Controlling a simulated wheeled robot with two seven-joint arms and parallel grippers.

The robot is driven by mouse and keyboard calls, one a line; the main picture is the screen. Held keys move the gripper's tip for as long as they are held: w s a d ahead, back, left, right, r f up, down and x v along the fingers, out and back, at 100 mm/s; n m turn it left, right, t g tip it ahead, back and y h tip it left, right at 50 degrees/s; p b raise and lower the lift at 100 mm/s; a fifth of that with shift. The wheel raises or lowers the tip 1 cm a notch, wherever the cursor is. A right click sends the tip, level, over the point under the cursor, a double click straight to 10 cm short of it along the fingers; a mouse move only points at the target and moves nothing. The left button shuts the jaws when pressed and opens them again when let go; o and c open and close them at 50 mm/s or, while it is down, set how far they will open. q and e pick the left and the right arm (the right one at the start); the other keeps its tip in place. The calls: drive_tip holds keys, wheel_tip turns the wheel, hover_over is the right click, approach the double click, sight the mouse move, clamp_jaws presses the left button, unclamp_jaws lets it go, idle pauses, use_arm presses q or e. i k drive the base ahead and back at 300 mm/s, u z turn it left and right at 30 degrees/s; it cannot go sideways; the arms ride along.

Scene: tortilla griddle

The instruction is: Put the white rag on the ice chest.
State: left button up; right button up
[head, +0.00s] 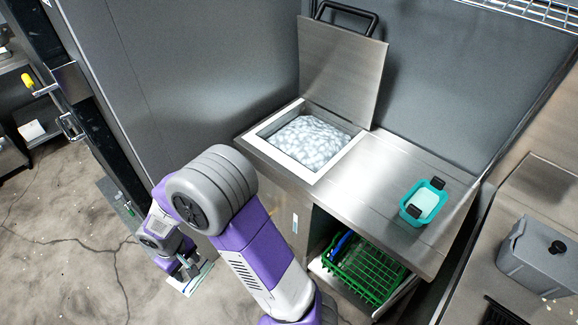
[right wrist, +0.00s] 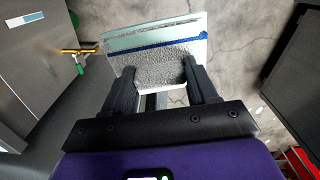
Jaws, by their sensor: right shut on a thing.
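The white rag (right wrist: 158,38) is a flat pale rectangle with a blue stripe and a grey textured part in the right wrist view. My right gripper (right wrist: 160,72) is shut on it, with a finger at either side of its near part. In the head view the rag (head: 196,281) shows as a small pale piece at my right gripper (head: 188,266), low over the floor, left of the ice chest. The ice chest (head: 263,160) is a steel unit filled with ice, its lid (head: 342,70) standing open. My left gripper is not in view.
A teal container (head: 410,213) stands on the steel top at the right of the ice. A green rack (head: 370,272) sits on the shelf below. A grey bin (head: 540,262) stands at far right. The steel top between ice and teal container is clear.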

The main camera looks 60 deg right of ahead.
sight(388, 187)
drive_tip(key=z, duration=1.45)
